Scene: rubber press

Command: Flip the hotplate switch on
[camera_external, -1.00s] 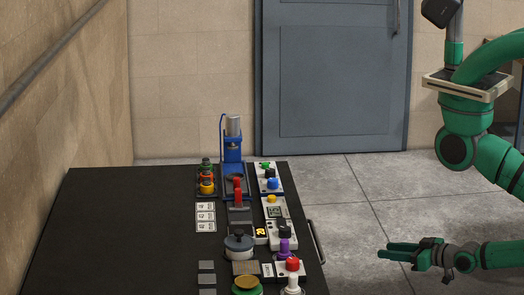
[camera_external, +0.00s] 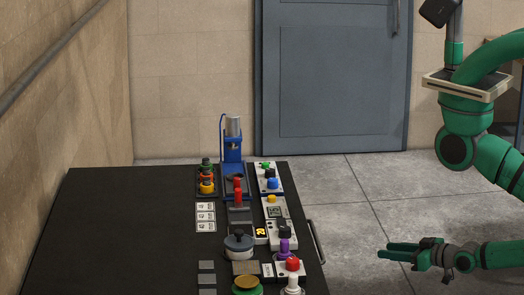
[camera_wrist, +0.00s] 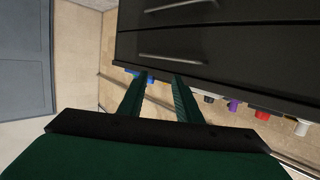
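Control boxes with knobs and buttons line the right side of the black table. A white box with a black knob (camera_external: 284,232) stands beside a small yellow-digit display (camera_external: 261,233); a box with a red knob (camera_external: 293,264) stands nearer the camera, next to a flat brown plate (camera_external: 246,268). I cannot tell which of these is the hotplate or its switch. My gripper (camera_external: 384,251) is off the table's right side, open and empty, pointing toward it. In the wrist view my gripper (camera_wrist: 160,82) has its two fingers apart, before the dark table front (camera_wrist: 220,60).
A grey pot-like thing with a black knob (camera_external: 239,246), a blue press (camera_external: 232,150) and a red lever (camera_external: 238,192) stand on the table (camera_external: 120,220). A handle (camera_external: 316,243) juts from its right side. The table's left half is clear.

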